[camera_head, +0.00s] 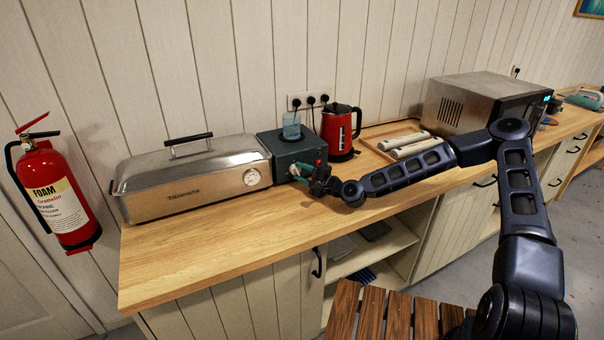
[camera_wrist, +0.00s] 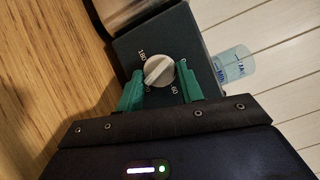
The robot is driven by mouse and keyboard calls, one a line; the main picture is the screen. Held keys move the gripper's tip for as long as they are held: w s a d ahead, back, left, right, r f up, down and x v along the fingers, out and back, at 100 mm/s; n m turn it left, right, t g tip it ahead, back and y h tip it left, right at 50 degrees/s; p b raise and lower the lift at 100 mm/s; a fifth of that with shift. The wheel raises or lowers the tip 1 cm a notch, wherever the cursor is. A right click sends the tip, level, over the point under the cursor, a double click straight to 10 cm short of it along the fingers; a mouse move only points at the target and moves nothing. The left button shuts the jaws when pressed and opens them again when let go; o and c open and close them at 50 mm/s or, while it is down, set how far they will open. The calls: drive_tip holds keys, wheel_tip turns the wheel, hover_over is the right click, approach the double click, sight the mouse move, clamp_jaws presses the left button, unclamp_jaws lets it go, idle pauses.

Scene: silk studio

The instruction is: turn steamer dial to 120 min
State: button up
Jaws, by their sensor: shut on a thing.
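The steamer (camera_head: 190,180) is a long metal box with a lid, a black handle and a round gauge. A dark grey-green control box (camera_head: 285,148) joins its right end. In the wrist view a pale round dial (camera_wrist: 158,70) sits on the control box face, with 180, 60 and partly hidden marks around it. The dial's raised grip slants from lower left to upper right; I cannot tell which end points. My gripper (camera_wrist: 160,84) has green fingers on both sides of the dial, shut on it. In the head view my gripper (camera_head: 298,176) hides the dial.
A clear cup (camera_head: 291,126) stands on the control box. A red kettle (camera_head: 338,130) and a wooden tray (camera_head: 372,134) with pale rolls are to the right, then a microwave (camera_head: 480,103). The wooden counter (camera_head: 215,255) is bare in front. A fire extinguisher (camera_head: 55,195) hangs left.

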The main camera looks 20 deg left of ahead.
idle(0.3)
drive_tip(key=o, duration=1)
drive_tip(key=v, duration=1.1)
drive_tip(key=shift+a, duration=0.2)
